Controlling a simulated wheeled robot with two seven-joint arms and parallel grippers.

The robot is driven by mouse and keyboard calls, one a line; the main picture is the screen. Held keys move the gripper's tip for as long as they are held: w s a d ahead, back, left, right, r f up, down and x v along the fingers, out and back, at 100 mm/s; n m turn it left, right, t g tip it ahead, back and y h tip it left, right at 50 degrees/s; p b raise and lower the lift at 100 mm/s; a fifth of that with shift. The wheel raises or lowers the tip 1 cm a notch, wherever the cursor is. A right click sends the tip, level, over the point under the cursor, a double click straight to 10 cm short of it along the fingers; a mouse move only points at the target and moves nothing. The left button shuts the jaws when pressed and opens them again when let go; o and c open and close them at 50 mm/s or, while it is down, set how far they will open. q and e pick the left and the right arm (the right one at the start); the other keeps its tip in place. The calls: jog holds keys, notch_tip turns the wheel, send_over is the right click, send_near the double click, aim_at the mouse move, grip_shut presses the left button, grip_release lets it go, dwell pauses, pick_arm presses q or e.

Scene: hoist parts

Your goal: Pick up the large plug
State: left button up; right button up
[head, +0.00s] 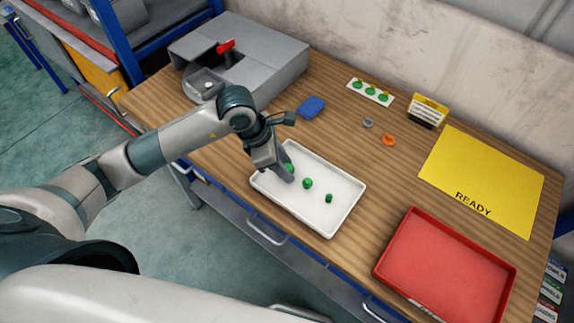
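Three green plugs lie in a row in a white tray (332,222) on the wooden table. The one at the left (290,167) is partly hidden by my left gripper (286,177) and looks the largest. The middle plug (308,183) and the smaller plug at the right (329,198) are in plain view. My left gripper points down into the tray's left end, right at the largest-looking plug. Its fingertips overlap that plug, so I cannot tell whether they are open or shut on it. My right gripper is not in view.
A grey machine housing (270,55) with a red part stands at the back left. A blue block (311,107), a grey ring (368,123) and an orange ring (389,140) lie behind the tray. A red tray (440,262) and yellow READY mat (490,175) are at the right.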

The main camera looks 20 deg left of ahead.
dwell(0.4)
pick_arm(q)
jog(key=c, duration=0.7)
jog(key=shift+r, duration=0.1)
jog(key=shift+r+b, duration=0.35)
jog(key=shift+r, duration=0.05)
notch_tip(320, 180, up, 3)
jog(key=shift+r+b, duration=0.1)
jog(key=shift+b, duration=0.75)
jog(key=shift+s+d+r+p, duration=0.55)
jog(key=shift+s+r+p, duration=0.65)
jog(key=shift+s, duration=0.65)
jog(key=shift+s+d+r+p, duration=0.55)
jog(key=shift+s+r+p, duration=0.6)
jog(key=shift+s, duration=0.75)
jog(key=shift+s+d+r+p, duration=0.55)
jog(key=shift+s+r+p, duration=0.65)
jog(key=shift+s, duration=0.65)
